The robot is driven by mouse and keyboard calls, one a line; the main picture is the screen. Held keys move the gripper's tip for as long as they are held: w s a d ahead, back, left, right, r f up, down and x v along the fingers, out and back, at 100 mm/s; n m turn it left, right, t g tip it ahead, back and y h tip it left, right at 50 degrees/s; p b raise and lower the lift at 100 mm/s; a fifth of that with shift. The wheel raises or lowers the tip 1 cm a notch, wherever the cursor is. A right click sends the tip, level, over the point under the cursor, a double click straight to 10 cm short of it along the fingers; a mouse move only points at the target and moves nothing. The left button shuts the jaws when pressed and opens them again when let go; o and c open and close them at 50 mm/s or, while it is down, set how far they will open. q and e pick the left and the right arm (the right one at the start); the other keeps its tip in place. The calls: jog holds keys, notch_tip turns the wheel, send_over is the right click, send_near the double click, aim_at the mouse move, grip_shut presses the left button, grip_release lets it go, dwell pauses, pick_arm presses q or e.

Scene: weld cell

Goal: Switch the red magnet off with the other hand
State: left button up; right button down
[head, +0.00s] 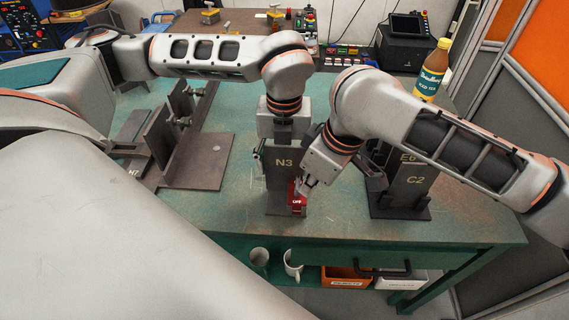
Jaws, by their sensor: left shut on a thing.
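The red magnet (297,201) sits low against the right front of the dark upright plate marked N3 (283,166), near the table's front edge. Its face shows the word OFF. My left gripper (283,138) points down from above and is shut on the top of the N3 plate. My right gripper (306,186) reaches in from the right, its fingertips at the top of the red magnet. Its fingers are small and partly overlap the magnet, so their opening and any contact are unclear.
Plates marked C2 (415,180) and E6 stand to the right, partly behind my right arm. A dark steel angle fixture (198,165) stands left on the green table (240,222). A bottle (432,75) stands behind. Mugs (292,265) and an orange bin (346,277) sit below.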

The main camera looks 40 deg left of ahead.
aim_at(284, 170)
jog(key=shift+s+d+f, duration=0.1)
jog(key=shift+s+f, duration=0.15)
jog(key=shift+f, duration=0.45)
jog(key=shift+s+f, duration=0.2)
jog(key=shift+f, duration=0.45)
jog(key=shift+a+f, duration=0.1)
jog(key=shift+a, duration=0.3)
jog(key=shift+d+r, duration=0.15)
jog(key=shift+r, duration=0.15)
jog(key=shift+d+r, duration=0.1)
jog(key=shift+s+a, duration=0.45)
jog(key=shift+a, duration=0.05)
dwell(0.9)
jog(key=shift+s+a, duration=0.15)
jog(key=shift+a, duration=0.6)
dwell(1.5)
jog(key=shift+w+a+r, duration=0.1)
jog(key=shift+w+a, duration=0.05)
jog(key=shift+a, duration=0.25)
jog(key=shift+w+a+r, duration=0.1)
jog(key=shift+a, duration=0.3)
dwell(1.0)
jog(key=shift+s+d, duration=0.15)
jog(key=shift+s, duration=0.05)
